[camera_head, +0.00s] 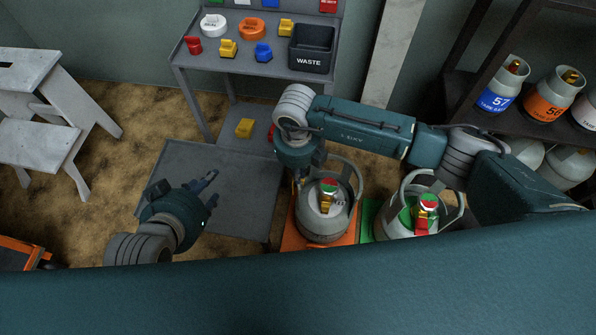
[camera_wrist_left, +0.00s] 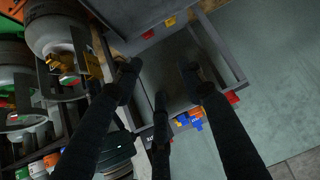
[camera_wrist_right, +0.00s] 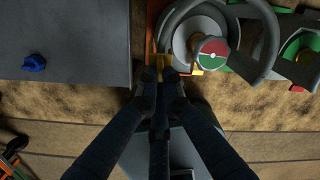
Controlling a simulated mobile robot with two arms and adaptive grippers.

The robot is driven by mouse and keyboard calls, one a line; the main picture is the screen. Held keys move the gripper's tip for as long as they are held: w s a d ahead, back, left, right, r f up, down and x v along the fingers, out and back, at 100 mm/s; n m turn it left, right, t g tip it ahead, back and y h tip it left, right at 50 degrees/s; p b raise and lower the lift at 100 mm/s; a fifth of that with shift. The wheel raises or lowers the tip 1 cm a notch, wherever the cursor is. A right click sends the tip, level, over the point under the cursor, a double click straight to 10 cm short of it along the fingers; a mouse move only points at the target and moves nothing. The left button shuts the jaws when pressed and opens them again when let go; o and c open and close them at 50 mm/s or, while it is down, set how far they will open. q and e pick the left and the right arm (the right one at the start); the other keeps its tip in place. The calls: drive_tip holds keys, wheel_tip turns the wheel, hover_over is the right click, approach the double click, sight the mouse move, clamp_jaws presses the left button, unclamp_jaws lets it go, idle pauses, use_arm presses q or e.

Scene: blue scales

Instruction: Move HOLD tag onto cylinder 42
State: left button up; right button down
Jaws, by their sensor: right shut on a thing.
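A grey gas cylinder (camera_head: 322,218) stands on an orange base (camera_head: 290,238), with a red-and-green valve cap and a yellow piece (camera_head: 327,197) at its valve. A second cylinder (camera_head: 396,218) stands to its right on a green base, with a red tag (camera_head: 421,222) at its valve. I cannot read which is 42. My right gripper (camera_head: 300,178) is beside the first cylinder; in the right wrist view (camera_wrist_right: 164,76) its fingers are together on a small yellow tag (camera_wrist_right: 160,63), largely hidden, its lettering unreadable. My left gripper (camera_head: 208,182) is open and empty over the grey platform.
A grey platform (camera_head: 225,170) lies left of the cylinders. Behind it, a stand (camera_head: 190,68) holds loose red, yellow and blue pieces, rings and a black WASTE bin (camera_head: 312,48). Cylinders 57 (camera_head: 499,88) and 56 (camera_head: 549,98) are on a rack at right. A stool (camera_head: 45,120) stands left.

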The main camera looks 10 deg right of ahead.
use_arm(q)
drive_tip(key=shift+w+d+r+t, duration=0.3)
drive_tip(key=shift+w+r+t, duration=0.1)
drive_tip(key=shift+w+r, duration=0.2)
drive_tip(key=shift+w+d+r+t, duration=0.25)
drive_tip(key=shift+w+r+t, duration=0.15)
drive_tip(key=shift+w+r, duration=0.2)
use_arm(e)
drive_tip(key=shift+f, duration=0.4)
use_arm(q)
drive_tip(key=shift+w, duration=0.1)
use_arm(e)
drive_tip(key=c, duration=1.8)
unclamp_jaws()
drive_tip(key=shift+c, duration=0.2)
